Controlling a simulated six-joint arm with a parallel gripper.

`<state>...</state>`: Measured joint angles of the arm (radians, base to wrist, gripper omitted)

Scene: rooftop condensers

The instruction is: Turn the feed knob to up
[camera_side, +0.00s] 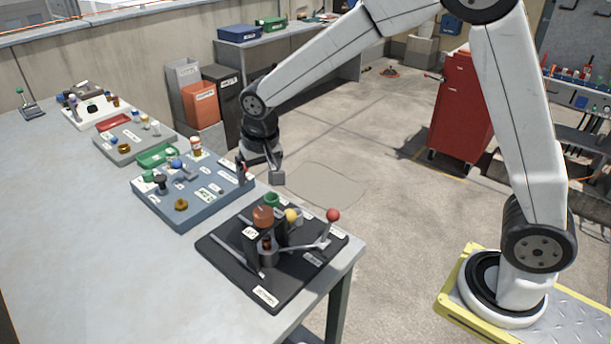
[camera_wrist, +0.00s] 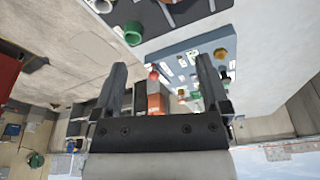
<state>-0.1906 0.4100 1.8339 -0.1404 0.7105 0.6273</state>
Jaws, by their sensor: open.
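I cannot tell which knob is the feed knob; the labels are too small to read. The blue-grey board (camera_side: 222,206) on the bench carries a blue knob (camera_side: 176,164), a green knob (camera_side: 148,175), a brass knob (camera_side: 181,205) and a small red-topped part (camera_side: 247,171) near its right edge. My gripper (camera_side: 261,176) is open at the board's right edge, pointing down, with nothing seen held. In the wrist view, my gripper (camera_wrist: 162,70) has its fingers well apart. The red-topped part (camera_wrist: 153,75) shows between them; whether a finger touches it is unclear.
A grey board (camera_side: 125,150) and a white board (camera_side: 95,112) lie farther back. The bench's left front is clear.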

